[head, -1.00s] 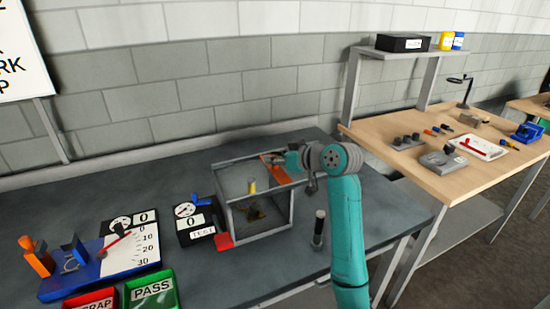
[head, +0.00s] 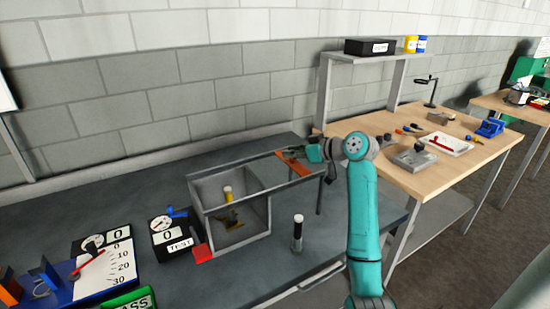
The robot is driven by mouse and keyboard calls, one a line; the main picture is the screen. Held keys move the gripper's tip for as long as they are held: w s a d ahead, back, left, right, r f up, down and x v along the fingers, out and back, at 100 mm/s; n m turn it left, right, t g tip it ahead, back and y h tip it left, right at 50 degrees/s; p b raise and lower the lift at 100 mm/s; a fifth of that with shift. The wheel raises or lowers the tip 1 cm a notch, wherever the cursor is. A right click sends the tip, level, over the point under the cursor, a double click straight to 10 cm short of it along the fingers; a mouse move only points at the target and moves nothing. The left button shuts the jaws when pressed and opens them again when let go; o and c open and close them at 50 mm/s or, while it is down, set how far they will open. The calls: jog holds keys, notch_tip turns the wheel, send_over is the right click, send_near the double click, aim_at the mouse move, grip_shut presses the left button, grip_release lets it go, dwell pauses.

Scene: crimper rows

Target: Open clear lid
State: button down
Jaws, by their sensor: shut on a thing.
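A grey-framed box (head: 269,215) with clear panels stands on the dark bench. Rails along its top reach out past its right side to a thin post. An orange bar (head: 296,168), seemingly the clear lid's handle, lies across these rails to the right of the box. The clear pane itself is hard to make out. My gripper (head: 290,154) is at the far end of the orange bar and appears shut on it; its fingertips are small and partly hidden. Inside the box are a yellow-and-white upright piece (head: 228,193) and a brass-coloured part (head: 230,219).
A black cylinder with a white top (head: 298,233) stands right of the box. A TEST gauge unit (head: 170,240) and a red piece (head: 201,252) are at its left. A wooden bench (head: 400,173) with tools and a shelf stands behind my arm at right.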

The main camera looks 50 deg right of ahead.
jog(key=shift+s+d, duration=0.2)
jog(key=shift+d, duration=0.45)
jog(key=shift+s+d, duration=0.15)
jog(key=shift+d, duration=0.45)
jog(key=c, duration=0.9)
grip_release()
jog(key=shift+c, duration=0.2)
jog(key=v, duration=1.2)
